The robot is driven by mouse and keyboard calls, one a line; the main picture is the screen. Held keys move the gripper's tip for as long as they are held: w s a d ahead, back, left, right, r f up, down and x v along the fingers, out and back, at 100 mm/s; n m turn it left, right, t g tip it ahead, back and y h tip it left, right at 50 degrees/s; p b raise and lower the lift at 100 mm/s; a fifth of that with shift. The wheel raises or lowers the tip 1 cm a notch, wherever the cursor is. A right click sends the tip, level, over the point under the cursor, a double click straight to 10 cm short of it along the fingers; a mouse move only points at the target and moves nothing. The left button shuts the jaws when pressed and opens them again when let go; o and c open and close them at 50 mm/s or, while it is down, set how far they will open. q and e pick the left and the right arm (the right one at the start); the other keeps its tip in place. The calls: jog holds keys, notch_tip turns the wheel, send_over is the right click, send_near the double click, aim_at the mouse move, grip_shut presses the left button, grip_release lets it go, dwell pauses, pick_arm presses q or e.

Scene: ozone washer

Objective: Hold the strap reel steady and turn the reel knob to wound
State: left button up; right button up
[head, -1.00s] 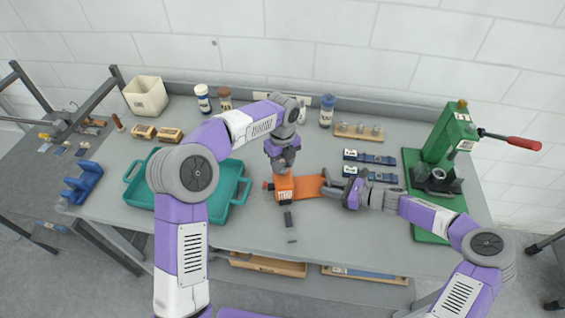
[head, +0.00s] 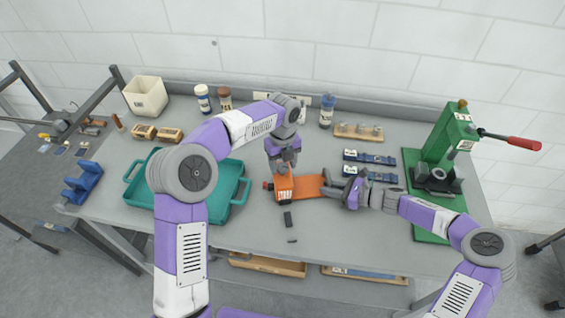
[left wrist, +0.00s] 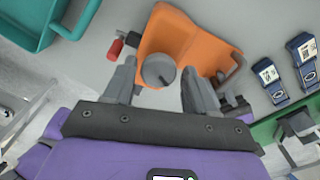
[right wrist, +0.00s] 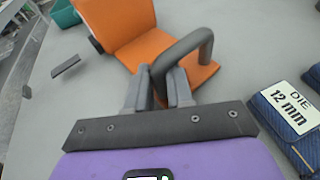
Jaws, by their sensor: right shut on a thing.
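The orange strap reel (head: 308,186) sits on the grey bench, its upright housing at the left and its flat base reaching right. It also shows in the left wrist view (left wrist: 184,30) and the right wrist view (right wrist: 135,50). The round grey knob (left wrist: 159,70) is on the housing. My left gripper (left wrist: 158,84) is open, with one finger on each side of the knob, apart from it. My right gripper (right wrist: 163,85) is shut on the grey bar handle (right wrist: 190,45) at the reel's right end. In the head view the left gripper hides the knob.
A teal tray (head: 238,199) lies left of the reel. Blue die cases (head: 370,157) lie to the right, before a green press (head: 450,145) with a red-tipped lever. A dark strap piece (head: 288,220) lies in front of the reel. Bottles stand at the back.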

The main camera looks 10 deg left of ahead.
aim_at(283, 166)
pick_arm(q)
jog(key=shift+o, duration=0.8)
notch_tip(283, 166, up, 12)
pick_arm(e)
jog(key=o, duration=0.9)
